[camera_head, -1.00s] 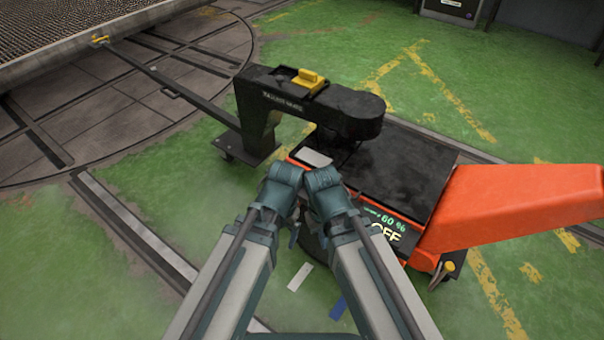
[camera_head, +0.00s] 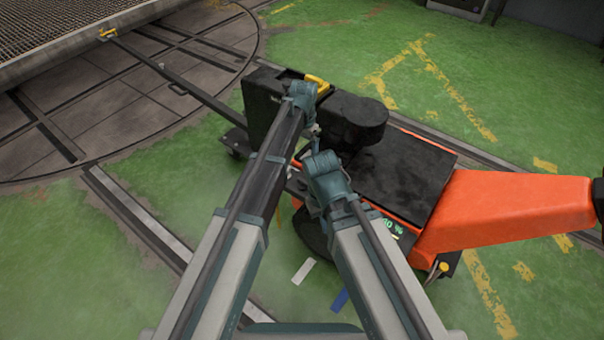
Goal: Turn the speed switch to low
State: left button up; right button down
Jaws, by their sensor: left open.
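A black machine arm (camera_head: 262,97) stands over the orange cart, with a yellow lever (camera_head: 317,81) on its top; I cannot tell if this lever is the speed switch. My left gripper (camera_head: 313,134) is open and hangs beside the black arm, just below the yellow lever, apparently holding nothing. My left wrist covers part of the lever's mount and the label. My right gripper (camera_head: 303,190) is lower, beside the cart's near left edge, and its fingers are too small and covered to read. A green display (camera_head: 392,226) on the cart is mostly hidden by my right arm.
The orange cart (camera_head: 500,212) has a black top plate (camera_head: 405,175) and a broad orange arm reaching right. A dark bar (camera_head: 165,78) runs from the machine to the turntable (camera_head: 110,105) at upper left. A floor rail (camera_head: 140,222) lies left. Green floor is open at upper right.

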aim_at(303, 180)
pick_arm(q)
jog(key=shift+f+b, duration=7)
jog(key=shift+r, duration=0.1)
jog(key=shift+c, duration=0.2)
jog(key=c, duration=1.3)
jog(key=shift+c, duration=0.2)
